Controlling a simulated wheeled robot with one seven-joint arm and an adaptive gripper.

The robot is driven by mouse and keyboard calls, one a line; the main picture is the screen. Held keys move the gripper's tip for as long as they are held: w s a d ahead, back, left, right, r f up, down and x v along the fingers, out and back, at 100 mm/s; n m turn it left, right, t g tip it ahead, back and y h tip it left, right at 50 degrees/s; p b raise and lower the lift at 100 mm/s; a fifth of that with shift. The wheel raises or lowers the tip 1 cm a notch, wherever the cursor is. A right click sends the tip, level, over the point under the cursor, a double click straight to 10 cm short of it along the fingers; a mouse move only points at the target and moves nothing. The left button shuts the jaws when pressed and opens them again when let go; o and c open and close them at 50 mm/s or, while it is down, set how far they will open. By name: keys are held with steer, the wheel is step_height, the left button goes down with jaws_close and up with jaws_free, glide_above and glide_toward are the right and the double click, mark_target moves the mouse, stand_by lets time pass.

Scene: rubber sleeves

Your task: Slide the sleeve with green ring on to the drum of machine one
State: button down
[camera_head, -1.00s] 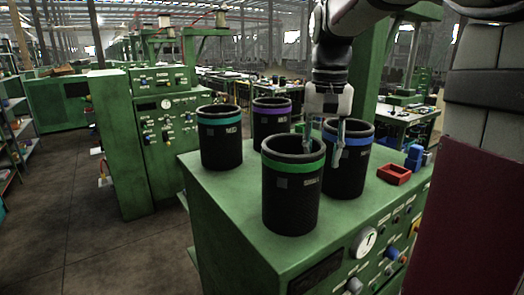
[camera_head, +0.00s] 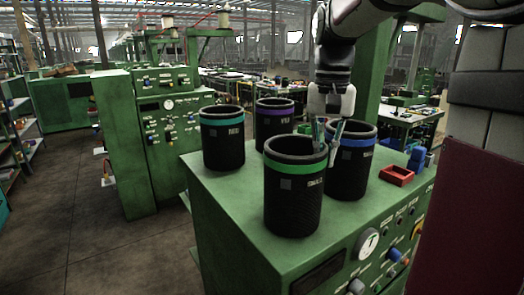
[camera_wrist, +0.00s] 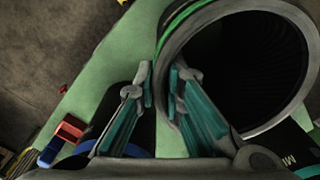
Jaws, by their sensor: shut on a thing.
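The black sleeve with the green ring (camera_head: 292,200) stands upright on the green cabinet top (camera_head: 222,192), nearest the body camera. In the wrist view its round open mouth fills the right side, with the green ring (camera_wrist: 181,17) at its upper left. My gripper (camera_head: 328,147) points down at the sleeve's right rim. In the wrist view its two teal-padded fingers (camera_wrist: 163,85) are shut on the sleeve wall, one finger inside the mouth and one outside. I cannot make out a drum or a label for machine one.
Sleeves with blue (camera_head: 352,172), teal (camera_head: 223,150) and purple (camera_head: 275,112) rings stand close by on the same top. A red tray (camera_head: 396,176) and blue blocks (camera_head: 417,158) lie at the right. A green control machine (camera_head: 165,135) stands at left across open floor.

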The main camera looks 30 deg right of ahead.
steer(key=shift+r+p, duration=2.25)
steer(key=shift+r, duration=1.25)
